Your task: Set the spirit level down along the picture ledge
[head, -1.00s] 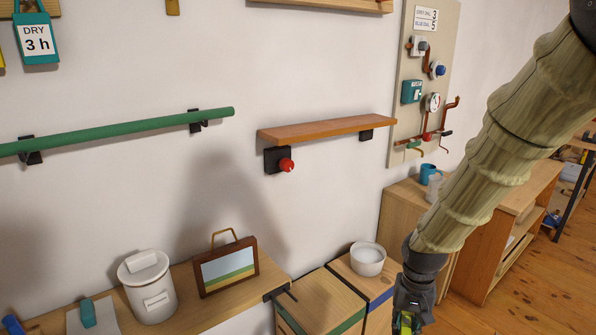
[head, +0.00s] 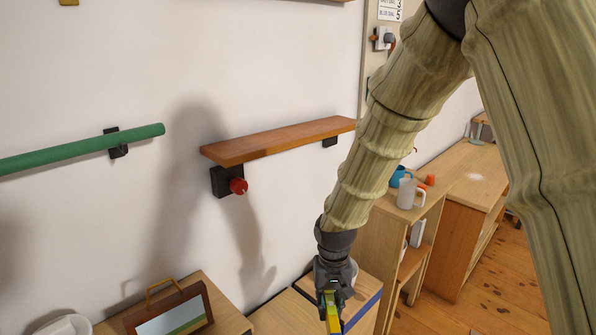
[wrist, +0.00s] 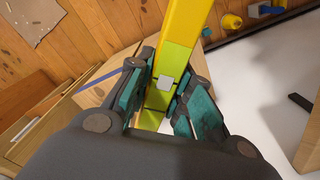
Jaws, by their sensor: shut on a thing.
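The spirit level (wrist: 186,38) is a long yellow and lime-green bar with a pale square on it. My gripper (wrist: 163,88) is shut around it between teal finger pads, and the bar runs out past the fingers to the top of the wrist view. In the head view my gripper (head: 329,288) points downward, and only a short yellow end of the level (head: 332,318) shows at the bottom edge. The picture ledge (head: 280,139) is an orange-brown board on the wall, and it is empty. My gripper appears below it and to its right in the head view.
A red knob (head: 238,186) on a black block sits under the ledge's left end. A green rail (head: 80,149) is on the wall to the left. A framed picture (head: 170,312) stands below. A jug (head: 410,193) and a blue mug (head: 398,176) stand at the right.

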